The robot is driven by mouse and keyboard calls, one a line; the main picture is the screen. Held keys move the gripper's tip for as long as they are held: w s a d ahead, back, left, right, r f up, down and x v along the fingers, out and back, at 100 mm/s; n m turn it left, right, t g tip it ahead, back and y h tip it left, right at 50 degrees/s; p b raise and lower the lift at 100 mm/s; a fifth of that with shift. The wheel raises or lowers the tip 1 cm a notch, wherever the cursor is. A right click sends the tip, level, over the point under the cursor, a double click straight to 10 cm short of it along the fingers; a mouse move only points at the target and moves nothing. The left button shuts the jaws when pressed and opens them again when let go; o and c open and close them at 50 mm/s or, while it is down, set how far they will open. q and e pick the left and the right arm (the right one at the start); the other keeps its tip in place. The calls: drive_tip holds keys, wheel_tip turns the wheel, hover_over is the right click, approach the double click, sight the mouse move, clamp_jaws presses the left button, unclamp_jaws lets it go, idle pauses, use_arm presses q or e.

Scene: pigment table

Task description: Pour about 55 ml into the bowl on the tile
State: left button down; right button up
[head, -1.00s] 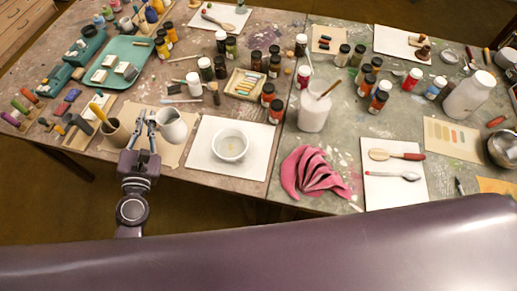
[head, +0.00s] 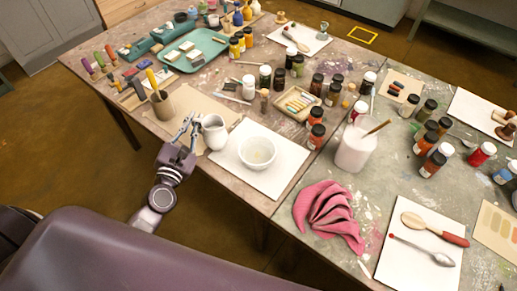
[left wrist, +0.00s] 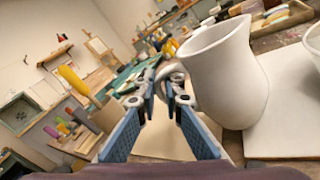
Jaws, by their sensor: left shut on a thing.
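A white jug (head: 214,132) is at the left edge of the white tile (head: 272,186). My left gripper (head: 184,130) is shut on the jug's handle, which the left wrist view shows between the fingers (left wrist: 170,85). The jug (left wrist: 222,75) looks roughly upright; I cannot tell if its base touches anything. The white bowl (head: 258,163) stands on the tile, right of the jug and apart from it. A pale yellowish patch shows inside the bowl. The bowl's edge also shows at the right of the left wrist view (left wrist: 314,40). My right gripper is not in view.
Paint jars (head: 315,135) and a tray of pastels (head: 297,103) are behind the bowl. A pink cloth (head: 330,215) and a white container (head: 354,150) are to the right.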

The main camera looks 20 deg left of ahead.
sight(207, 117)
use_arm(q)
drive_tip(key=shift+s+d+r+m+p, duration=0.1)
drive_tip(key=shift+d+r+m+p, duration=0.45)
drive_tip(key=shift+d+r+m, duration=0.3)
drive_tip(key=shift+d+r+m+t+p, duration=0.35)
drive_tip(key=shift+d+r+m, duration=0.35)
drive_tip(key=shift+m, duration=0.35)
drive_tip(key=shift+s+d+r+m, duration=0.1)
drive_tip(key=shift+d+r+m, duration=0.05)
drive_tip(key=shift+d+m, duration=0.35)
drive_tip(key=shift+s+d+r+m, duration=0.1)
drive_tip(key=shift+d+r+m, duration=0.05)
drive_tip(key=shift+d+m, duration=0.35)
drive_tip(key=shift+s+d+r+m+t+h+p, duration=0.1)
drive_tip(key=shift+d+r+m+t+h+p, duration=0.2)
drive_tip(key=shift+d+r+m+p, duration=0.7)
drive_tip(key=shift+s+d+r+m+t+h+p, duration=0.1)
drive_tip(key=shift+d+r+m+t+h+p, duration=0.25)
drive_tip(key=shift+d+r+m, duration=1.15)
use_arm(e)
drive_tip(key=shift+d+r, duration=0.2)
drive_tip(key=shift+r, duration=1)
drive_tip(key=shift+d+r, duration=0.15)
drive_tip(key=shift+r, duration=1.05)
